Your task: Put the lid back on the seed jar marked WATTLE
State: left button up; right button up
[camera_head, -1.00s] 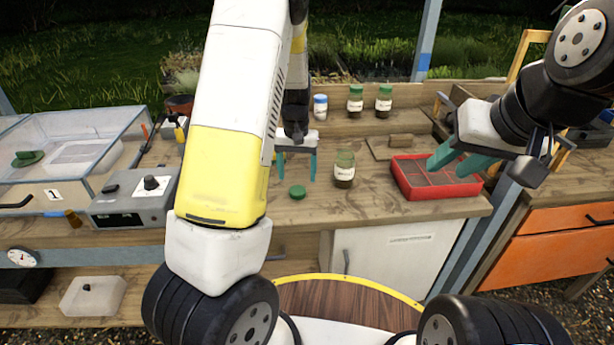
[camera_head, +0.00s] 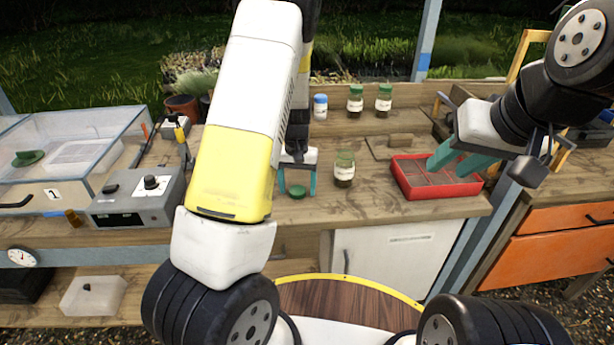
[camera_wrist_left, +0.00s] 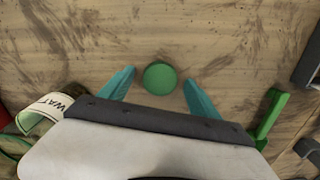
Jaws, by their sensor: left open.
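The green lid (camera_head: 298,191) lies on the bench. My left gripper (camera_head: 298,192) is open, pointing down, with its teal fingers on either side of the lid. In the left wrist view the lid (camera_wrist_left: 160,79) shows as a green disc between the fingertips (camera_wrist_left: 158,88), with gaps on both sides. The open jar (camera_head: 344,168) stands upright just right of the lid. Its label (camera_wrist_left: 45,112) shows the letters "WAT" at the left of the wrist view. My right gripper (camera_head: 458,165) is over the red tray, its teal fingers apart and empty.
The red divided tray (camera_head: 404,188) is right of the jar. Two green-lidded jars (camera_head: 355,100) and a blue-capped one (camera_head: 320,107) stand on the shelf behind. A grey control box (camera_head: 135,200) is at left. A green object (camera_wrist_left: 270,115) lies near the right finger in the wrist view.

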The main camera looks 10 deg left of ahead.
aim_at(299, 192)
pick_arm(q)
jog(key=shift+c, duration=0.4)
jog(key=c, duration=1.3)
jog(key=shift+r, duration=0.55)
jog(key=r, duration=0.1)
jog(key=s+r, duration=0.1)
jog(key=shift+d+r, duration=0.3)
jog(key=s+d, duration=0.2)
jog(key=s, duration=0.2)
jog(key=s+d+r, duration=0.1)
jog(key=s+d, duration=0.1)
jog(key=s, duration=0.3)
jog(key=s+d, duration=0.2)
jog(key=s, duration=0.2)
jog(key=shift+s+r, duration=0.15)
jog(key=shift+s, duration=0.2)
